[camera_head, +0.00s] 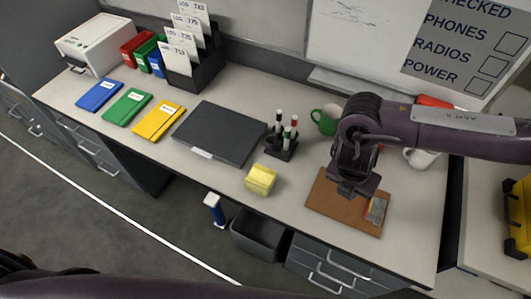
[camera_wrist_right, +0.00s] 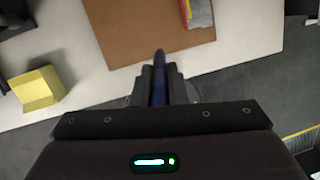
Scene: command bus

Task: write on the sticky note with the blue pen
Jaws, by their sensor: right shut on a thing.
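The yellow sticky note pad (camera_head: 261,178) lies near the front edge of the desk, left of the brown board. It also shows at the left of the right wrist view (camera_wrist_right: 38,90). My right gripper (camera_head: 353,188) is above the brown board (camera_head: 325,197), to the right of the pad. In the right wrist view the gripper (camera_wrist_right: 159,82) is shut on the blue pen (camera_wrist_right: 159,68), a dark blue shaft that points away from the palm. The pen is hard to make out in the head view. My left gripper is not in view.
A black pen holder (camera_head: 281,150) with several pens stands behind the pad. A dark closed folder (camera_head: 222,134) lies left of it. A green mug (camera_head: 325,120) stands behind my right gripper. A red and grey item (camera_head: 377,210) lies on the board. A dark bin (camera_head: 260,237) is below the desk.

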